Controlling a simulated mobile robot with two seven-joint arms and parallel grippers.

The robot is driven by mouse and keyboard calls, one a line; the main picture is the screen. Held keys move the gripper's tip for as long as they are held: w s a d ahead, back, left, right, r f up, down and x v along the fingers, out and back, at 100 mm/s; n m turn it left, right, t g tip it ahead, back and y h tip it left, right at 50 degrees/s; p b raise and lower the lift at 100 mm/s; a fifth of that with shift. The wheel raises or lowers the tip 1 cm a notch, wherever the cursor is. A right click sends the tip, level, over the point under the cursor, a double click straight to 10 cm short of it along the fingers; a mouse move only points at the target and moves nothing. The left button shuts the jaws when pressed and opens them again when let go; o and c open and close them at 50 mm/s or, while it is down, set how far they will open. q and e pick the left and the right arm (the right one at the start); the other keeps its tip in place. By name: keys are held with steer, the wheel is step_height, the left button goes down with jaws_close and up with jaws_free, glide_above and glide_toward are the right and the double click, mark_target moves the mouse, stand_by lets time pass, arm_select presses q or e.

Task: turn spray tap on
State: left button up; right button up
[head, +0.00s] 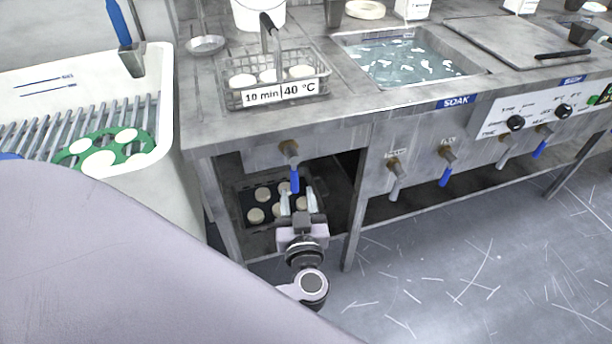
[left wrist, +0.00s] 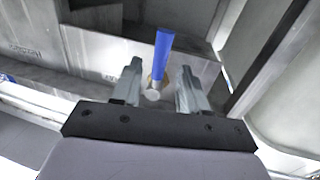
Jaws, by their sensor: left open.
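A tap with a blue lever (head: 295,180) and a brass body is on the front panel below the left part of the bench. The lever hangs down. No readable label shows on it, so I cannot tell if it is the spray tap. My left gripper (head: 299,197) is open just below and in front of this lever. In the left wrist view, the blue lever (left wrist: 163,52) shows between the two spread fingers (left wrist: 161,72), with no clear contact. My right gripper is not in view.
More taps line the front panel to the right, including a grey-levered one (head: 396,180) and a blue-levered one (head: 446,174). A dark tray of pale discs (head: 257,214) lies under the bench. A wire basket (head: 236,100) and a SOAK basin (head: 405,58) are above. The floor at right is clear.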

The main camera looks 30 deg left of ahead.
mark_target(295, 183)
arm_select(q)
steer(key=x, duration=0.6)
steer(key=shift+s+b, duration=0.1)
steer(key=shift+b, duration=0.3)
jaws_close()
